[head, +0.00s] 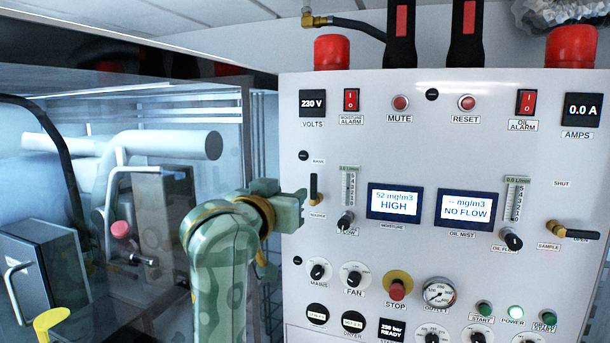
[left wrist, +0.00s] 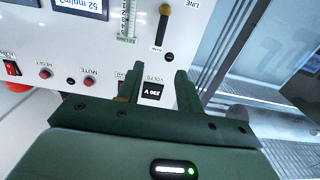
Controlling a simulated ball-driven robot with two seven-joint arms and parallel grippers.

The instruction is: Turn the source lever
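The source lever (head: 313,188) is on the left part of the white panel, above its SOURCE label. It has a black handle pointing up from a yellow pivot. The lever also shows in the left wrist view (left wrist: 161,32), upside down, beyond the fingertips, with a LINE label beside it. My left gripper (head: 301,208) is just left of the lever in the head view. In the left wrist view its fingers (left wrist: 159,72) are apart with nothing between them, and the lever is clear of them. My right gripper is not in view.
The panel (head: 440,130) carries displays, switches and knobs. A flow tube with a knob (head: 346,222) is close right of the lever. A second lever, SAMPLE (head: 575,233), lies sideways at the far right. A dark-framed glass enclosure (head: 90,80) is at left.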

